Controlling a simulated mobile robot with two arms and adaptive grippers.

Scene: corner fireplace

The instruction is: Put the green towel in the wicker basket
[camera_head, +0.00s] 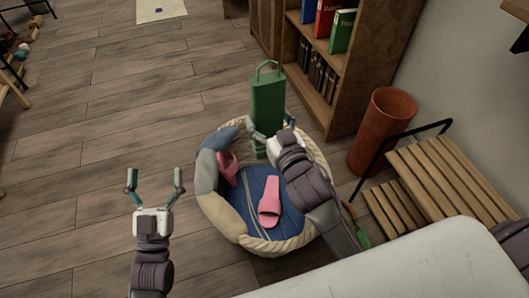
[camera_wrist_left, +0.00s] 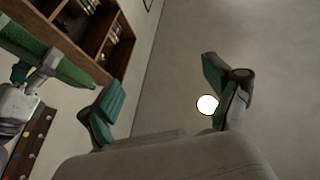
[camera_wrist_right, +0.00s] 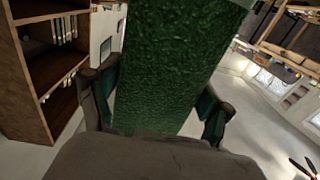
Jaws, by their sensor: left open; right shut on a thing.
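The green towel (camera_head: 267,108) is a long upright rectangular piece with a loop at its top. It hangs in my right gripper (camera_head: 270,133), which is shut on it, over the far side of the round woven basket (camera_head: 301,233). Whether its lower end touches the basket is unclear. The towel (camera_wrist_right: 165,65) fills the middle of the right wrist view between the fingers. The basket has a thick pale rim and a blue inside, and holds two pink slippers (camera_head: 269,200). My left gripper (camera_head: 155,182) is open and empty, left of the basket. The towel (camera_wrist_left: 45,55) also shows in the left wrist view.
A wooden bookshelf (camera_head: 330,75) stands behind the basket. A reddish-brown cylindrical bin (camera_head: 382,130) and a slatted wooden bench (camera_head: 440,180) stand to the right. A white surface (camera_head: 430,265) fills the lower right. The wooden floor at left is mostly clear.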

